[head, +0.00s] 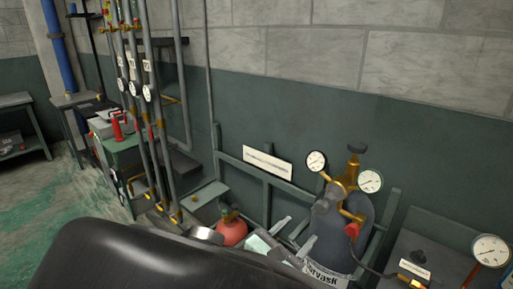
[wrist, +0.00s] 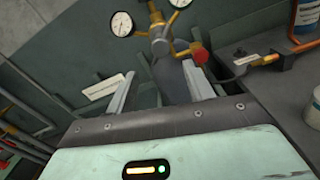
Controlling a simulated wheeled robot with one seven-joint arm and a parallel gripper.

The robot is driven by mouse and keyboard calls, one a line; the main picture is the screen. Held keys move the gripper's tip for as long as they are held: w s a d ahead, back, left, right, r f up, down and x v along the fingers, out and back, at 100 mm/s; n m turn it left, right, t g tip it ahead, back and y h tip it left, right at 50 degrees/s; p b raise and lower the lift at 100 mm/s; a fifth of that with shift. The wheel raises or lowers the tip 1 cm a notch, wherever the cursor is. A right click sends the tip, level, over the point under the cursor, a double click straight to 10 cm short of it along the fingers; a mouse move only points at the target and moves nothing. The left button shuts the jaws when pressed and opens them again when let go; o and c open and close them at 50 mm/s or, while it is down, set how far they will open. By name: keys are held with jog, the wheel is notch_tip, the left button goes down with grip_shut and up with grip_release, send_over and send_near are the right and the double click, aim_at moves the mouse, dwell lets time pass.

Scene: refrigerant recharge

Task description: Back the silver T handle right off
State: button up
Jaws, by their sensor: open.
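A dark grey T-shaped handle (head: 356,149) stands on top of a brass regulator (head: 346,186) in the head view. I see no handle that is clearly silver. The regulator carries two white gauges and a red knob (head: 352,230), which also shows in the wrist view (wrist: 201,56). It sits on a grey cylinder (head: 338,246) with a white label. My gripper (wrist: 158,70) is open and empty, its two pale fingers spread. In the head view my gripper (head: 298,233) is to the left of the cylinder and well below the handle. The handle is not clear in the wrist view.
A green rail frame with a white sign (head: 267,161) stands behind the cylinder. A small red tank (head: 231,229) is to the left of my gripper. Vertical pipes with gauges rise farther left. A bench (head: 405,241) with a hose and another gauge (head: 491,250) is at right.

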aim_at(320, 209)
jog(key=b+x, duration=0.3)
jog(key=x, duration=0.8)
jog(key=shift+s+f, duration=0.1)
jog(key=shift+f, duration=0.05)
jog(key=shift+w+d, duration=0.35)
jog(key=shift+w, duration=0.05)
jog(key=c, duration=1)
